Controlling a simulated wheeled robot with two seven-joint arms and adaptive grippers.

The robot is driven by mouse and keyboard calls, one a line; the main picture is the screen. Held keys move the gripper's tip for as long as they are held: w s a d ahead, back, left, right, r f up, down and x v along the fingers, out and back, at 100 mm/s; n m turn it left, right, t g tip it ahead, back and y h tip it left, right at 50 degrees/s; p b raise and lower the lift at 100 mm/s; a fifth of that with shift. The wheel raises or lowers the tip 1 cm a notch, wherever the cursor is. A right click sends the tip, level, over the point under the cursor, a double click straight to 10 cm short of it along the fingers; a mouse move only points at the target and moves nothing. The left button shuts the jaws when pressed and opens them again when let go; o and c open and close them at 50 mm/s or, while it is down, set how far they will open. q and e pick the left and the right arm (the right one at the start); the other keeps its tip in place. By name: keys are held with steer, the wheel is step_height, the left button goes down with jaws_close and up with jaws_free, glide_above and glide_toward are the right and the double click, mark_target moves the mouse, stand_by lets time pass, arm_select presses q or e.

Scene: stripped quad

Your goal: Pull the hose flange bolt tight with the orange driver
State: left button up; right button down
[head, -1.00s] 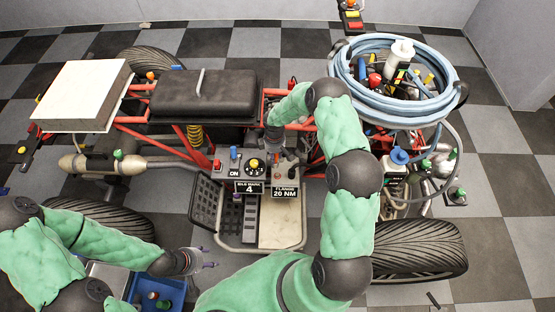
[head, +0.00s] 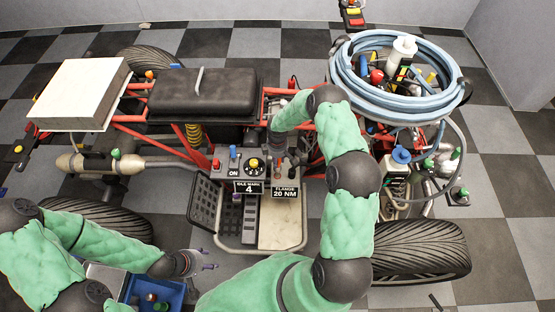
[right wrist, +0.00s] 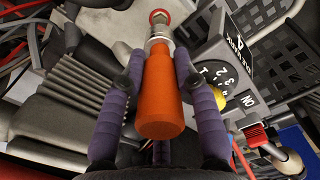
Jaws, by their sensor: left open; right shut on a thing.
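My right gripper (right wrist: 159,88) has its purple fingers closed on the sides of the orange driver (right wrist: 160,95). The driver's metal end points away from the gripper, toward a round metal piece with a red rim (right wrist: 159,17). I cannot tell whether that piece is the hose flange bolt, or whether the driver touches it. In the head view my right gripper (head: 279,155) is over the control panel, mostly hidden by my wrist. My left gripper (head: 205,267) is open and empty, low at the left, apart from the quad.
The control panel (head: 226,171) carries a dial and a "FLANGE 20 NM" sign (head: 286,192). A blue hose coil (head: 349,83) lies at the right, around several tools. A black box (head: 205,98) is on the frame. A blue bin (head: 176,290) stands near my left gripper.

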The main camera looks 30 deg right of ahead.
steer(key=shift+f+b, duration=1.35)
steer(key=shift+f, duration=0.55)
steer(key=shift+n, duration=2.3)
steer(key=shift+f, duration=0.2)
steer(key=shift+f+b, duration=1.1)
steer(key=shift+f, duration=0.05)
steer(key=shift+m+b, duration=0.55)
steer(key=shift+m, duration=0.55)
